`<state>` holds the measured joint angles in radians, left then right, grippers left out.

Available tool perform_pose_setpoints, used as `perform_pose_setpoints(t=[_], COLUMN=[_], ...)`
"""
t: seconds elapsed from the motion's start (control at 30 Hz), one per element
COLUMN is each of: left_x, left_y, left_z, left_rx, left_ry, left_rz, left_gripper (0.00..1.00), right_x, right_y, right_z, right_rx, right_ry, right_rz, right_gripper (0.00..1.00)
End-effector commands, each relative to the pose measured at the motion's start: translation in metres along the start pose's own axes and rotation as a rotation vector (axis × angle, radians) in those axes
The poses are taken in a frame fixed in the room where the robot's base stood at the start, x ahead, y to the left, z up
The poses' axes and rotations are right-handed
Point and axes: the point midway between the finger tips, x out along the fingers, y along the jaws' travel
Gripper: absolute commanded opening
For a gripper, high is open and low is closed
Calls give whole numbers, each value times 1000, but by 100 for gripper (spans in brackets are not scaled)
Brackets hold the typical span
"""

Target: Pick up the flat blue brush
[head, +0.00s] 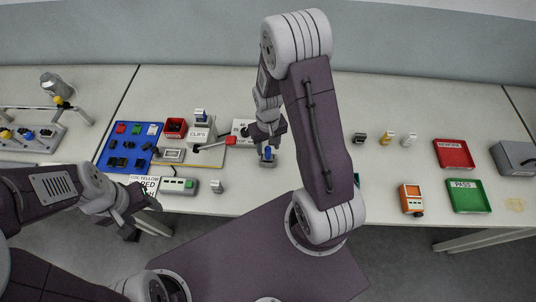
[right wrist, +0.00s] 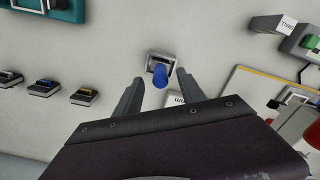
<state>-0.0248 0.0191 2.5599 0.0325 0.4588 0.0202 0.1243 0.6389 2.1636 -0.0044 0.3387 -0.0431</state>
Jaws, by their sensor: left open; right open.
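A small blue piece (head: 268,151) stands on a grey block on the table, under my right gripper (head: 266,137). In the right wrist view the blue piece (right wrist: 160,74) shows end-on, a rounded shape between the two open fingers (right wrist: 157,88). No contact with the fingers is visible. From these views I cannot tell whether it is the flat blue brush. My left gripper (head: 140,213) is open and empty at the table's front edge, well to the left.
A blue mat (head: 105,157) with several small connectors lies left of the middle. A red REWORK tray (head: 453,153) and a green PASS tray (head: 468,195) stand on the right. An orange meter (head: 411,198) is near them. A white label (right wrist: 176,100) lies close to the block.

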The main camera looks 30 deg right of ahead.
Motion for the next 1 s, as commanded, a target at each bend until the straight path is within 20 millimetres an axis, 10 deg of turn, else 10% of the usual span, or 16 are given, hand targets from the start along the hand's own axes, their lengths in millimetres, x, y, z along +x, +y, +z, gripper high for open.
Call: perform_pose_setpoints(t=[0.57, 0.77, 1.0], left_x=[-10, -10, -11], left_y=[0, 0, 0], left_z=[-1, -1, -1], left_rx=[0, 0, 0], left_ry=[0, 0, 0], left_rz=[0, 0, 0], left_gripper=[59, 59, 59], right_x=[52, 52, 50], right_y=[1, 1, 1], right_z=[0, 0, 0], right_rx=[0, 0, 0], right_ry=[0, 0, 0], right_rz=[0, 0, 0], right_gripper=[47, 0, 0])
